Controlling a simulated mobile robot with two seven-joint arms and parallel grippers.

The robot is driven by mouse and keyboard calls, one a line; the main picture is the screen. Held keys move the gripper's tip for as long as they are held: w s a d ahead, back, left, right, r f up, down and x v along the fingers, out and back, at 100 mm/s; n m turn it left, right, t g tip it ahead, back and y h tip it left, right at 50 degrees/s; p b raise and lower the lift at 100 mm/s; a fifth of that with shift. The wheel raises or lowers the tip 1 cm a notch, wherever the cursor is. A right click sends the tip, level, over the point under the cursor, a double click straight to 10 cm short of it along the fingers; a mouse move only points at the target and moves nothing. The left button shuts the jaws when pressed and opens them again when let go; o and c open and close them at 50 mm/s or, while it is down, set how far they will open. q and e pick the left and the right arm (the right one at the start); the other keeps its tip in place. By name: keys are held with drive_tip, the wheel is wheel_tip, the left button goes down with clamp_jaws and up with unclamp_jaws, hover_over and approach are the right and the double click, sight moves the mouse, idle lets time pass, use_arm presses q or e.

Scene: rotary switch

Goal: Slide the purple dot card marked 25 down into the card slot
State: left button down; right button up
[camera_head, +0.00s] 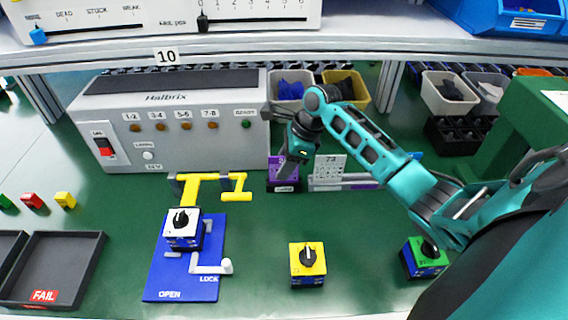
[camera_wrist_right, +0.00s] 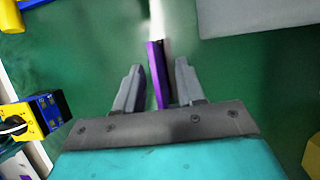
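A grey dot card marked 73 (camera_head: 330,168) stands to the right. My left gripper is not in view.
The grey Halbrix box (camera_head: 170,125) stands behind left. A yellow bracket (camera_head: 210,190) and blue OPEN/LOCK plate (camera_head: 185,275) are to the left. A yellow switch (camera_head: 308,266) and green switch (camera_head: 424,258) stand in front. Bins (camera_head: 290,88) are behind.

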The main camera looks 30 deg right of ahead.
drive_tip(key=v, duration=1.2)
drive_tip(key=shift+r, duration=0.35)
drive_tip(key=shift+r, duration=0.1)
wheel_tip(320, 180, up, 9)
idle(0.5)
